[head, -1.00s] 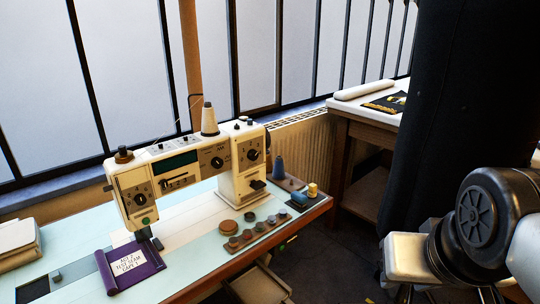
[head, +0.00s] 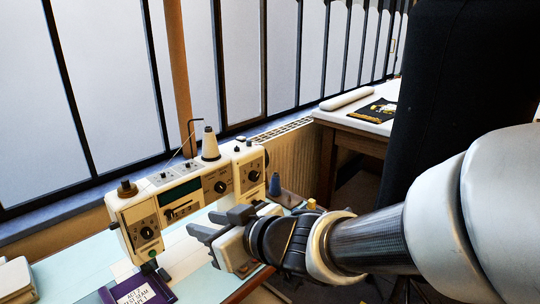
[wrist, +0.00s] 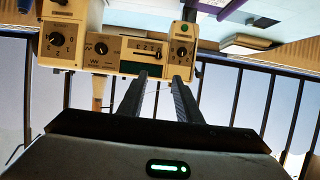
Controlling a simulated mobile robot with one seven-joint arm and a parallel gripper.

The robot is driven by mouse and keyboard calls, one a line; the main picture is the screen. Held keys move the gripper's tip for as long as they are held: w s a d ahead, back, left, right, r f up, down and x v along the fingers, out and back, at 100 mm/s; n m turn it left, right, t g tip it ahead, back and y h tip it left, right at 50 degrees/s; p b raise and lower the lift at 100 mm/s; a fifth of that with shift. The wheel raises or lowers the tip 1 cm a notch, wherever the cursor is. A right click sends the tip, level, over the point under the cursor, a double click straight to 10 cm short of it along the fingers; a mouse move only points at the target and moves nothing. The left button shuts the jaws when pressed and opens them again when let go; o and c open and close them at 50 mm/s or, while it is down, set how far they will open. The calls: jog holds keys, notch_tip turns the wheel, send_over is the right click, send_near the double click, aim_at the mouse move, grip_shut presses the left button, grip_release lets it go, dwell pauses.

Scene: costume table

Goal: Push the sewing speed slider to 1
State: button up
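The cream sewing machine (head: 205,193) stands on the pale table. Its speed slider (head: 172,212) is a slot with a dark knob on the front panel, below a dark green display. In the wrist view, which is turned over, the slider (wrist: 147,51) shows above the fingertips, with its knob near the right end of the slot; its numbers are too small to read surely. My gripper (head: 204,224) is in front of the machine's front panel, to the right of the slider. In the wrist view my gripper (wrist: 160,76) has its two fingers apart with nothing between them.
A thread cone (head: 210,147) stands on the machine. A blue spool (head: 275,185) is behind my arm. My arm hides much of the table's right side.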

aim_at(171, 214)
jog(key=b+x, duration=0.3)
jog(key=x, duration=1.1)
jog(key=shift+w+f, duration=0.15)
jog(key=shift+f, duration=0.1)
jog(key=shift+w+a+f, duration=0.15)
jog(key=shift+w+a, duration=0.35)
jog(key=shift+c, duration=0.2)
grip_shut()
